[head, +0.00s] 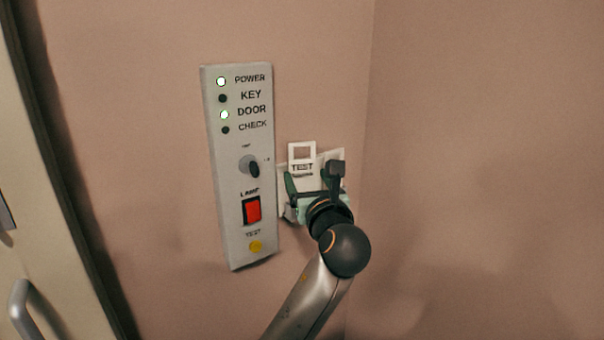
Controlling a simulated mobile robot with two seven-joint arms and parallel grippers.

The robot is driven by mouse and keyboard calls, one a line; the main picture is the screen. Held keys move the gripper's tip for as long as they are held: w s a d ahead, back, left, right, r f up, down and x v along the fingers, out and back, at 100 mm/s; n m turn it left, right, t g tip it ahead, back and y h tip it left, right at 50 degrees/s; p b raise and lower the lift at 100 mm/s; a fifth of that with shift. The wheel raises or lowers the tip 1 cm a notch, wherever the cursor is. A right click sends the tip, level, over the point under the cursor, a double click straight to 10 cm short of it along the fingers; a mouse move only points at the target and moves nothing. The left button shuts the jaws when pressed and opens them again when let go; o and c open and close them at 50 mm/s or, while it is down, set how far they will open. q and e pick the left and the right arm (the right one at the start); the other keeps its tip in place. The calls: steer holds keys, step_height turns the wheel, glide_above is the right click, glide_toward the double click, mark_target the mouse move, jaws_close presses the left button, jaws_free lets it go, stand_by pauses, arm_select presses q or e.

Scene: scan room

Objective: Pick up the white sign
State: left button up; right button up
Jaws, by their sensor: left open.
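The white sign (302,153) hangs at the wall just right of the control panel. It has a square opening at the top and the word TEST below it. My left gripper (312,183) is open in front of the sign's lower part, with one finger to the left and one to the right. The gripper and wrist hide what lies below the lettering. I cannot tell whether the fingers touch the sign. My right gripper is not in view.
A grey control panel (234,180) with lights, a knob, a red switch (253,210) and a yellow button stands close left of my gripper. A wall corner is just right. A door with a handle (20,305) is at far left.

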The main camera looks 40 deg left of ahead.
mark_target(302, 167)
arm_select(q)
steer(key=x, duration=0.3)
steer(key=shift+w+a+r, duration=0.1)
steer(key=shift+w, duration=0.05)
steer(key=shift+c, duration=0.2)
steer(key=c, duration=1.1)
steer(key=shift+r, duration=0.15)
